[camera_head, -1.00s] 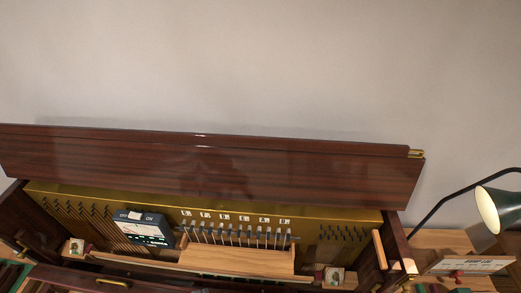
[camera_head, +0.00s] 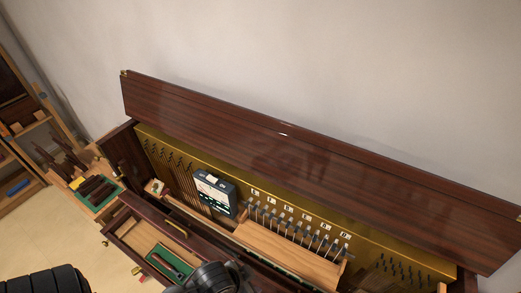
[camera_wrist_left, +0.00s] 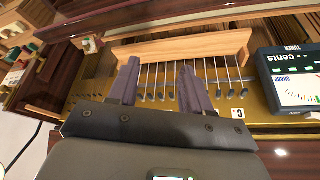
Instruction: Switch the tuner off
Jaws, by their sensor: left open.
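The tuner (camera_head: 215,194) is a dark blue box with a lit white dial and green marks, standing inside the open piano left of the hammers. A small white switch (camera_head: 212,179) sits on its top edge; its position is too small to tell. The tuner also shows at the right edge of the left wrist view (camera_wrist_left: 288,78), upside down and cut off. My left gripper (camera_wrist_left: 158,66) is open and empty, its fingers over the strings and hammers, apart from the tuner. In the head view only a dark part of it shows at the bottom. My right gripper is not in view.
A wooden rail (camera_head: 290,254) runs before a row of hammers, with white labels behind. The raised lid (camera_head: 300,145) stands behind the piano. An open drawer (camera_head: 145,240) holding a tool lies front left. A tool tray (camera_head: 97,190) and shelves stand farther left.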

